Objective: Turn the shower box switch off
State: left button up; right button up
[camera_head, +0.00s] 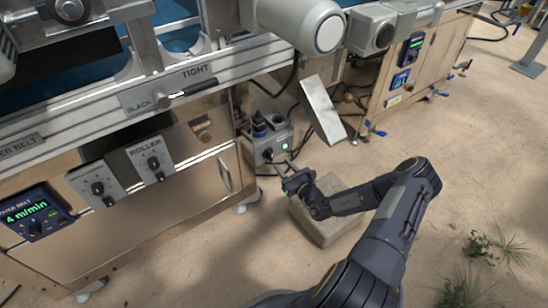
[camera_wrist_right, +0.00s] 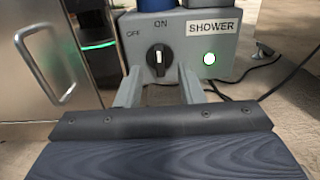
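The grey shower box (camera_head: 271,147) stands low beside the machine in the head view. My right gripper (camera_head: 283,172) is just in front of the box. In the wrist view the right gripper (camera_wrist_right: 160,84) is open, its fingers either side below the switch, with nothing visible between them. My left gripper is not in view.
A pale block (camera_head: 328,230) lies on the floor under my right gripper. A metal panel (camera_head: 322,109) leans right of the box, and cables run behind it. The machine cabinet with a handle (camera_wrist_right: 45,62) is close on the left. Open floor lies to the right.

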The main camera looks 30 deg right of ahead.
aim_at(272, 154)
jog(key=w, duration=0.1)
jog(key=w+b, duration=0.1)
jog(key=w, duration=0.1)
jog(key=w+b, duration=0.1)
jog(key=w, duration=0.1)
jog(key=shift+w+a, duration=0.15)
jog(key=shift+a, duration=0.1)
jog(key=shift+w, duration=0.55)
jog(key=shift+c, duration=0.2)
grip_shut()
